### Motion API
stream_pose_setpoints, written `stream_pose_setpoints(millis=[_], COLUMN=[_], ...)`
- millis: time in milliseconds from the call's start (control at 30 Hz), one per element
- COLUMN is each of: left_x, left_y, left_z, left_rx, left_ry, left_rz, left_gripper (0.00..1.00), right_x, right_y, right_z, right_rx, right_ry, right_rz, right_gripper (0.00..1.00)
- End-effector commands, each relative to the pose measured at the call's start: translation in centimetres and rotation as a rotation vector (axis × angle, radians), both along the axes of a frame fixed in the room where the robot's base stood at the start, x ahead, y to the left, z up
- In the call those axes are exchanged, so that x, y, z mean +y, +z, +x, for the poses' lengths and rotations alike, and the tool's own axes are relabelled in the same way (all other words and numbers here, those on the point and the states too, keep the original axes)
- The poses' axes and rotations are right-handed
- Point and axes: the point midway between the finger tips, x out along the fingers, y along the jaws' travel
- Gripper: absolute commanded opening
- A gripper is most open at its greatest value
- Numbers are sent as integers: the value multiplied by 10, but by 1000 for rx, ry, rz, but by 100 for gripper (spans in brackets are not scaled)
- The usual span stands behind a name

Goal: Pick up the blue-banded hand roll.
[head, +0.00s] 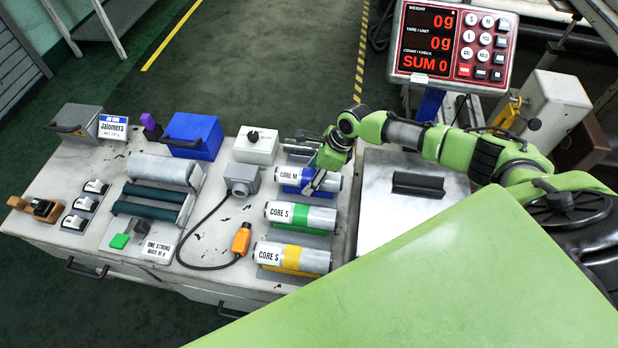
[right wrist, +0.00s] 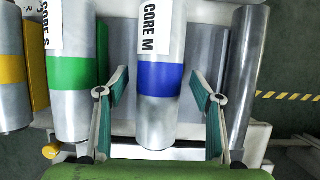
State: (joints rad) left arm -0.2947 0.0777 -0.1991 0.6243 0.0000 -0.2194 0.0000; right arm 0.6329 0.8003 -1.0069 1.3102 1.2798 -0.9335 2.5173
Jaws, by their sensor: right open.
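The blue-banded hand roll (head: 289,174), a silver cylinder labelled CORE M, lies on its cradle on the bench in the head view. In the right wrist view the blue-banded roll (right wrist: 161,80) runs down the middle. My right gripper (head: 317,181) is over it in the head view and hides part of the roll. In the right wrist view my right gripper (right wrist: 160,88) is open, with one finger on each side of the blue band and visible gaps to the roll. My left gripper is not in view.
A green-banded roll (head: 303,216) and a yellow-banded roll (head: 291,257) lie in front of it, and a plain silver roll (right wrist: 243,70) lies on its other side. A metal plate with a dark handle (head: 418,186) is to the right, below the scale display (head: 452,45).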

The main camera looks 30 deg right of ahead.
Motion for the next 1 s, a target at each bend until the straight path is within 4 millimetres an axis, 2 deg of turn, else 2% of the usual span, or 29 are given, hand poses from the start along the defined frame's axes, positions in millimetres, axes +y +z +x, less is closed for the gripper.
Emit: stream_pose_setpoints(millis=[133, 300, 333, 767, 933, 1000], left_x=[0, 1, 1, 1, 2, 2], left_y=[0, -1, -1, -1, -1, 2], left_z=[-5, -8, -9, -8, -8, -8], left_rx=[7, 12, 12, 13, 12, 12], left_ry=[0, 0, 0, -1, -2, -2], left_rz=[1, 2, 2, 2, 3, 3], left_gripper=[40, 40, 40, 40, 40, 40], right_x=[0, 0, 0, -1, 0, -3], right_y=[0, 0, 0, 8, 33, 44], right_z=[0, 0, 0, 0, 1, -10], right_rx=[0, 1, 1, -1, -4, -1], right_ry=[0, 0, 0, 0, 2, 1], right_rz=[0, -1, -1, 1, 1, -1], right_gripper=[58, 14, 11, 11, 11, 11])
